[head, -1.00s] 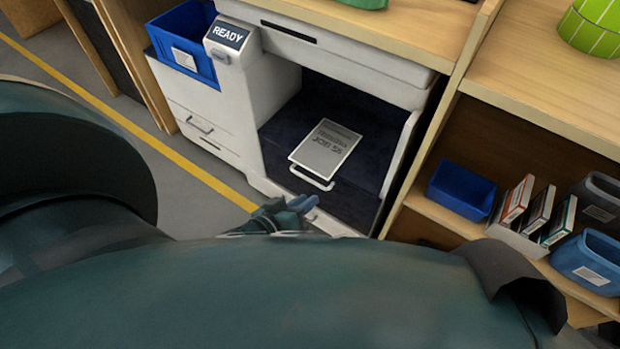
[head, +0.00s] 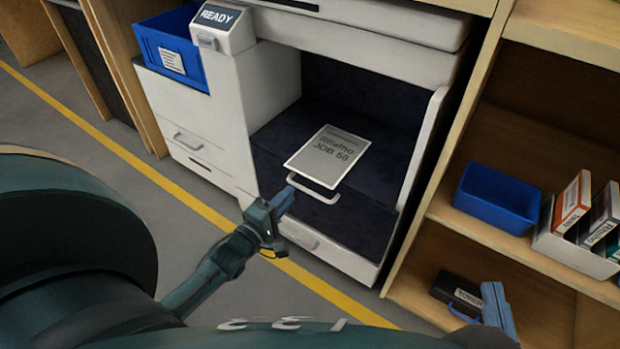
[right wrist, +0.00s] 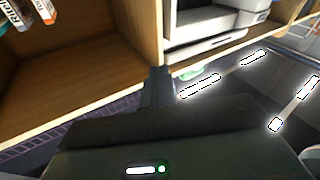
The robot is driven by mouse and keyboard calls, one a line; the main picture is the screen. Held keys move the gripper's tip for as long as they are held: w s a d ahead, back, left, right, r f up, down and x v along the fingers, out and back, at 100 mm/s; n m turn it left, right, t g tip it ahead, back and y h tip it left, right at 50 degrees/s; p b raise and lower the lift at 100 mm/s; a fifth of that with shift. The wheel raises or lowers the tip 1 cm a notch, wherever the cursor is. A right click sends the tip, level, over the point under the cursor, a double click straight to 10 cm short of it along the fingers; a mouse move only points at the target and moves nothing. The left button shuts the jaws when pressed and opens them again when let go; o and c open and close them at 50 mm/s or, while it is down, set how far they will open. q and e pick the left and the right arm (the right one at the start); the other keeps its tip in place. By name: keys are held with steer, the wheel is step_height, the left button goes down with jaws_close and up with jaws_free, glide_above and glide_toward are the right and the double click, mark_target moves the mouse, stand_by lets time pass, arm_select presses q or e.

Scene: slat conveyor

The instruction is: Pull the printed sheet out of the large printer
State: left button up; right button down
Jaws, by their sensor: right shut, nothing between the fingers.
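The printed sheet (head: 328,153) is a pale grey page with dark lettering, lying in the dark open bay of the large white printer (head: 272,90). A white looped handle (head: 314,190) shows at its near edge. My left gripper (head: 288,198) is just outside the bay, low and left of the sheet, and appears apart from it. The gap between its fingers cannot be made out. My right gripper (head: 497,303) is shut and empty, low at the right by the shelf, well away from the sheet. Its fingers also show in the right wrist view (right wrist: 157,88).
A blue bin (head: 170,50) hangs at the printer's left, beside the READY panel (head: 218,16). Wooden shelving (head: 490,240) at the right holds a blue tray (head: 497,197), boxes (head: 572,205) and a dark case (head: 458,292). Grey floor with a yellow line (head: 100,137) is open at left.

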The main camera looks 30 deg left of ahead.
arm_select(q)
steer(key=w+b, duration=0.2)
steer(key=w, duration=0.5)
steer(key=shift+w+d, duration=0.25)
steer(key=shift+d, duration=0.05)
jaws_close()
